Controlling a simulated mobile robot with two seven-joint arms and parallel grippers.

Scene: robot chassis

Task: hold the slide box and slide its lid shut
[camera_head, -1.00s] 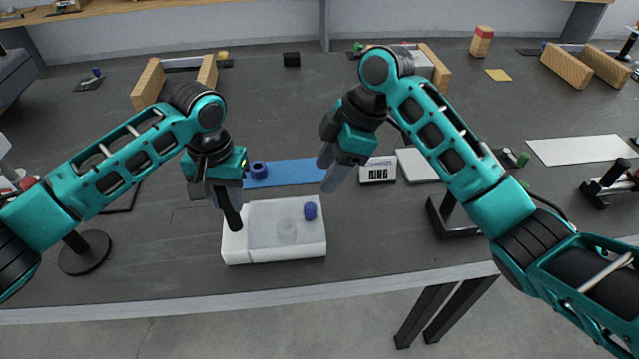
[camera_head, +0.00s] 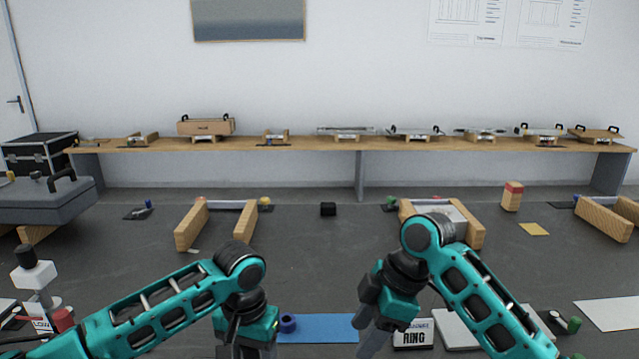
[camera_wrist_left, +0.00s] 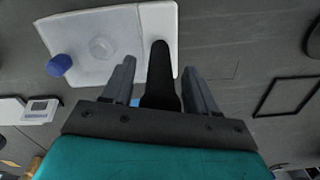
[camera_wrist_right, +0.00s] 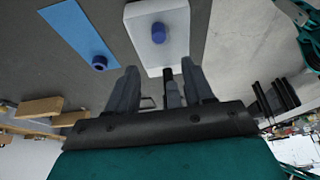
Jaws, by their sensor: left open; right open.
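The white slide box (camera_wrist_left: 75,22) shows at the top of the left wrist view, and also in the right wrist view (camera_wrist_right: 138,12); it is below the head view's frame. Its translucent lid (camera_wrist_left: 100,65) carries a blue knob (camera_wrist_left: 59,65), and a round shape shows through it. A black upright handle (camera_wrist_left: 160,88) stands at the box's other end. My left gripper (camera_wrist_left: 157,64) is open with its fingers on either side of the handle, apart from it. My right gripper (camera_head: 370,326) is open and empty, off to the box's side.
A blue mat (camera_head: 325,328) with a blue ring (camera_head: 288,323) lies between my arms. A RING sign (camera_head: 413,334) stands beside my right gripper. Wooden blocks (camera_head: 190,226) stand farther back. A shelf (camera_head: 330,149) runs along the wall.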

